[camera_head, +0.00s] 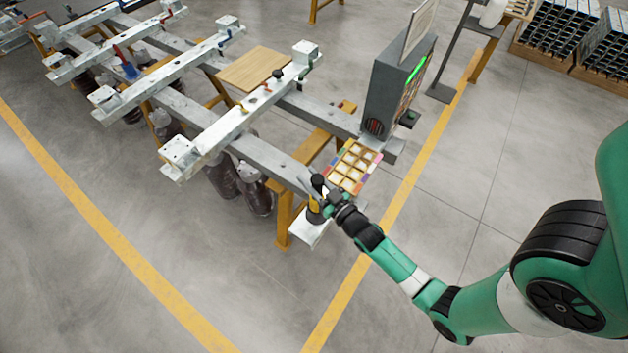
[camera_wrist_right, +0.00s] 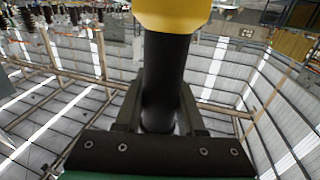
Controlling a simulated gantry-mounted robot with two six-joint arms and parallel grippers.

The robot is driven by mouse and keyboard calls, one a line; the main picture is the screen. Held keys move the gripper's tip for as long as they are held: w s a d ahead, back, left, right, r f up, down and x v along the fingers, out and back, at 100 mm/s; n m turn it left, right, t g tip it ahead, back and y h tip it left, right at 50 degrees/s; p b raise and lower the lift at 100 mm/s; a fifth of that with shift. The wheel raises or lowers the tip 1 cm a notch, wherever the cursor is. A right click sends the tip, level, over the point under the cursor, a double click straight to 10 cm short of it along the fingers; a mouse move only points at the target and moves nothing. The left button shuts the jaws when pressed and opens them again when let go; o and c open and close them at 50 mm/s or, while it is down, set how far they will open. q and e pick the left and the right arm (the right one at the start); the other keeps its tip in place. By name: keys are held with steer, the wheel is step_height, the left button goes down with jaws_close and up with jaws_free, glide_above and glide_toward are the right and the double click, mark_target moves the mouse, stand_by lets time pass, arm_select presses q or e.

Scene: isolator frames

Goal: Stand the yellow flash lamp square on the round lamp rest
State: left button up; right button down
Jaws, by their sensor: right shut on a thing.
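The yellow flash lamp (camera_head: 314,214) is in my right gripper (camera_head: 330,199), at the near end of the frame in the head view. In the right wrist view, my right gripper (camera_wrist_right: 160,112) is shut around the lamp's black handle (camera_wrist_right: 166,70), and its yellow part (camera_wrist_right: 172,12) is at the top edge. The lamp is above a white plate (camera_head: 307,234) at the frame's end. I cannot tell whether it touches anything below. I cannot make out the round lamp rest; the lamp and gripper may hide it. My left gripper is out of view.
A tray with pale square compartments (camera_head: 352,166) lies just behind my right gripper. A grey cabinet with a green light (camera_head: 397,85) stands behind that. Grey beams with pale crossbars (camera_head: 240,120) extend to the left. The floor in front is clear.

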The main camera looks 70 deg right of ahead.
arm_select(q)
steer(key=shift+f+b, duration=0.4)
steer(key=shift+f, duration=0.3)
arm_select(e)
steer(key=shift+f, duration=1.1)
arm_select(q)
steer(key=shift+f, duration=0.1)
arm_select(e)
steer(key=shift+f, duration=0.1)
steer(key=shift+f, duration=0.1)
steer(key=c, duration=0.5)
jaws_free()
steer(key=shift+f, duration=0.15)
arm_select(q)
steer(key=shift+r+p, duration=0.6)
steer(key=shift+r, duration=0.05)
arm_select(e)
steer(key=v, duration=1.2)
